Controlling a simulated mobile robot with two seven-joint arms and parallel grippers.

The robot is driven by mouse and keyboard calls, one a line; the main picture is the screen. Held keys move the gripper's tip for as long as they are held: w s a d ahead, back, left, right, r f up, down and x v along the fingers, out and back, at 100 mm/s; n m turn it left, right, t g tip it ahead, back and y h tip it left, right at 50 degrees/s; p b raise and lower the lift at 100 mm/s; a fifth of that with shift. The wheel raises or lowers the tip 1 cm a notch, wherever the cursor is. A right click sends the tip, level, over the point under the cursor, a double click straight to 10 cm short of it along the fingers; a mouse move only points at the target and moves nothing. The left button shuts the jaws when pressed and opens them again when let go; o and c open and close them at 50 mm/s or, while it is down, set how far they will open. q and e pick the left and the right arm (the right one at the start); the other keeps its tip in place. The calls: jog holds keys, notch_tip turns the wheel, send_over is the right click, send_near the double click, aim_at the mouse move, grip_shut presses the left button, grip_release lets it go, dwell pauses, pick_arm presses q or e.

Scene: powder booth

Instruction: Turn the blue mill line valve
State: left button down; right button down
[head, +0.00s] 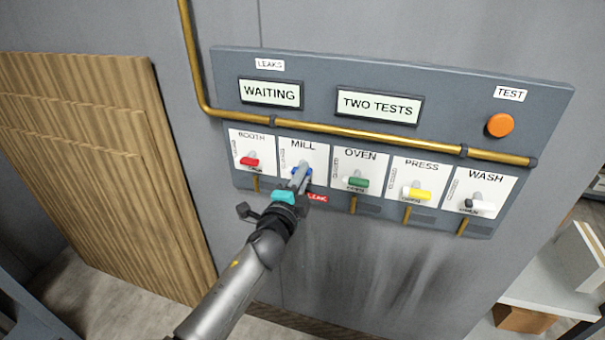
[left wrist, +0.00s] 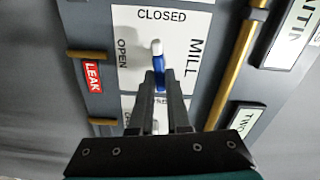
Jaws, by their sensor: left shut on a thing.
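The blue mill valve handle (head: 296,170) is on the white MILL plate (head: 315,154), second from the left on the grey panel. In the left wrist view the handle (left wrist: 158,68) has a pale end pointing up towards the CLOSED label, with OPEN printed to the left. My left gripper (head: 301,177) reaches the handle from below in the head view. Its fingers (left wrist: 159,88) are shut on the blue handle and hide its lower part. A red LEAK tag (head: 317,198) is beneath the MILL plate. My right gripper is not in view.
Displays read WAITING (head: 271,94) and TWO TESTS (head: 378,105). An orange TEST button (head: 500,124) is at upper right.

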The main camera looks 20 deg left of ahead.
pick_arm(q)
jog(key=shift+a+f+m, duration=0.3)
jog(key=shift+m, duration=0.5)
jog(key=shift+a, duration=0.1)
jog(key=c, duration=0.9)
grip_release()
jog(key=shift+r, duration=0.1)
jog(key=shift+s, duration=0.1)
jog(key=s, duration=1.5)
jog(key=shift+a, duration=0.1)
